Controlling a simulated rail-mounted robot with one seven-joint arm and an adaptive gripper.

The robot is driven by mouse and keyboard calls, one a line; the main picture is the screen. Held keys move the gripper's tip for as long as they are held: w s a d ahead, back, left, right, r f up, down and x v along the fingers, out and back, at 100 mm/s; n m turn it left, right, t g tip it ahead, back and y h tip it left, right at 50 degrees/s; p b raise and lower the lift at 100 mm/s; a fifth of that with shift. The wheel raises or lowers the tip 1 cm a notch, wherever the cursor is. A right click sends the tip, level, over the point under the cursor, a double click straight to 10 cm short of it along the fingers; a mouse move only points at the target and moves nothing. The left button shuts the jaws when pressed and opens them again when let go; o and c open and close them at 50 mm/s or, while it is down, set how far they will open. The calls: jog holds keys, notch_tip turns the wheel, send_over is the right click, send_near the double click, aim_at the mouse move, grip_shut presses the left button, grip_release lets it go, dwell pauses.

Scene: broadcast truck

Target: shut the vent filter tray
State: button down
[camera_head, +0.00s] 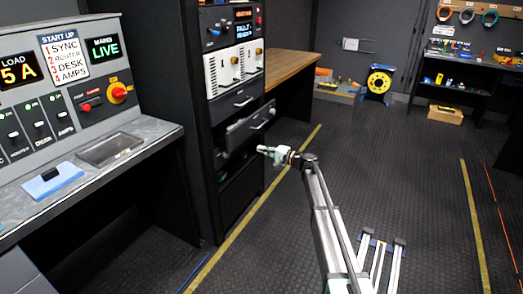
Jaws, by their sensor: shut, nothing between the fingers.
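A grey tray with a light bar handle (245,127), which looks like the vent filter tray, stands part-way out of the black rack. Its front is forward of the closed drawer (236,104) above it. My gripper (262,149) is shut and empty. In the picture it is just below the tray's front, to the right of the rack's lower opening. I cannot tell how far it is from the tray, but no contact shows. The inside of the tray is mostly hidden.
The rack's dark lower bay (237,190) is open below the tray. A control desk (95,165) stands at left, with a blue pad (54,183) on it. A wooden bench (290,66) is behind the rack. The ribbed floor (390,155) is mostly clear at right.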

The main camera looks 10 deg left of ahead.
aim_at(235, 142)
jog(key=x, duration=1.1)
jog(key=shift+w+a, duration=0.1)
jog(key=shift+a, duration=0.25)
